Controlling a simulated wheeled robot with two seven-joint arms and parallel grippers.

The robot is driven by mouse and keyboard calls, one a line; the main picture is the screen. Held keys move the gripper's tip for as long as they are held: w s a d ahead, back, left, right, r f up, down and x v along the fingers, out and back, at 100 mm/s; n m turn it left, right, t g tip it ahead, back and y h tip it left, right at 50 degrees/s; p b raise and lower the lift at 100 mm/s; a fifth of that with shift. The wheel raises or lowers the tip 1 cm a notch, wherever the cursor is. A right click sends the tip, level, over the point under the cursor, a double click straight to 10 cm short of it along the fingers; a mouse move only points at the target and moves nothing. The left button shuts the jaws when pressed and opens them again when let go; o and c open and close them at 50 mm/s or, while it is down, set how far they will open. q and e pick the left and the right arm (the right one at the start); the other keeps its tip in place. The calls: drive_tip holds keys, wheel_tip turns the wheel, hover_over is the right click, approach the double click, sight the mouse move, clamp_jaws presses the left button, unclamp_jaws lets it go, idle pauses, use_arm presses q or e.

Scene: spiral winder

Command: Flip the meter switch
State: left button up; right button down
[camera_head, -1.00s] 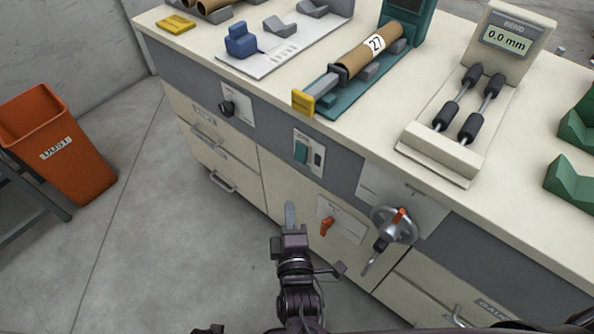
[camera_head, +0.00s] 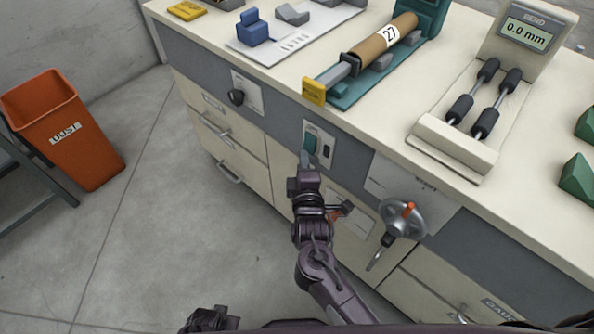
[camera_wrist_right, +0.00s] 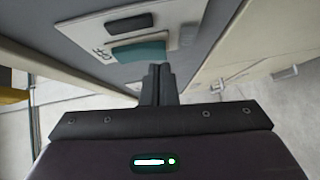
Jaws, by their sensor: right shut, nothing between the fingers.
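A white plate (camera_head: 320,150) on the grey front band of the bench carries a teal rocker switch (camera_head: 310,142) and a small dark slot. No readable label shows that it is the meter switch. My right gripper (camera_head: 305,160) is shut and empty, its fingertips at the lower edge of the teal rocker. In the right wrist view the shut fingers (camera_wrist_right: 160,72) point at the teal rocker (camera_wrist_right: 138,51), very close to it; I cannot tell whether they touch. A dark part of mine, perhaps the left gripper (camera_head: 210,319), shows at the bottom edge; its fingers are not clear.
A black knob (camera_head: 237,97) is left of the plate. A metal handwheel (camera_head: 402,218) with an orange mark sticks out to the right. The bend meter (camera_head: 527,34) on the bench reads 0.0 mm. An orange dust bin (camera_head: 62,130) stands far left; open floor lies between.

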use_arm(q)
drive_tip(key=shift+s, duration=0.1)
use_arm(e)
drive_tip(key=shift+w+d, duration=0.15)
use_arm(q)
drive_tip(key=shift+a, duration=0.1)
use_arm(e)
drive_tip(key=shift+w+d+f+n+t, duration=0.15)
drive_tip(key=shift+w+d+n+t, duration=0.1)
drive_tip(key=shift+n+t, duration=0.05)
use_arm(q)
drive_tip(key=shift+a+r, duration=0.1)
